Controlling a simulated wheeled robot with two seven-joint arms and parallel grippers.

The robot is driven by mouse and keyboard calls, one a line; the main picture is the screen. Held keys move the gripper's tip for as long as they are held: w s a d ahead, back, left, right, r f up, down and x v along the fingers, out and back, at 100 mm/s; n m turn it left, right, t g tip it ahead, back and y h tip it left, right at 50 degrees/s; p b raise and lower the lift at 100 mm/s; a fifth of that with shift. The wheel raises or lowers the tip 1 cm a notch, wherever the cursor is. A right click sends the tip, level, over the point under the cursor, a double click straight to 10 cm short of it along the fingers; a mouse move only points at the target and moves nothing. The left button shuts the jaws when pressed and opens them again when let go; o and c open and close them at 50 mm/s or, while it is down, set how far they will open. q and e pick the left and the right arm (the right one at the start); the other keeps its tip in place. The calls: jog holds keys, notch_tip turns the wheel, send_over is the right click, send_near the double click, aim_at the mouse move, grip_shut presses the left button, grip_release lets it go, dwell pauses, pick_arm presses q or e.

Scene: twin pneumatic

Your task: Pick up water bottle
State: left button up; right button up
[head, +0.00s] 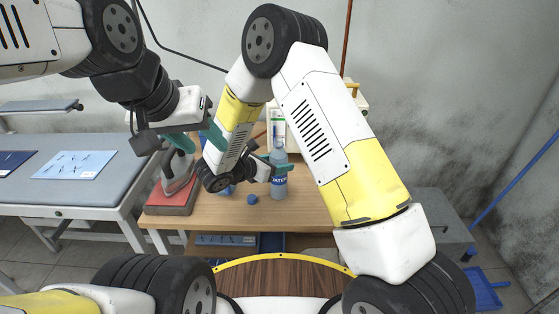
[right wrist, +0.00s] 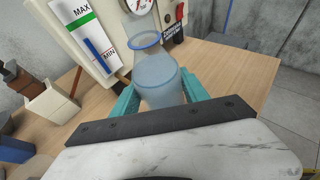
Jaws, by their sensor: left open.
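My left gripper (head: 196,139) is open and empty, raised above the left side of the table, away from the bottle.
A white machine with a gauge and a MAX/MIN level strip (right wrist: 82,25) stands right behind the bottle. A red-based stand (head: 172,195) is on the table's left. A small blue cap (head: 252,199) lies by the bottle. A grey bench (head: 60,190) stands further left. The table front is clear.

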grip_shut()
jog(key=shift+r, duration=0.15)
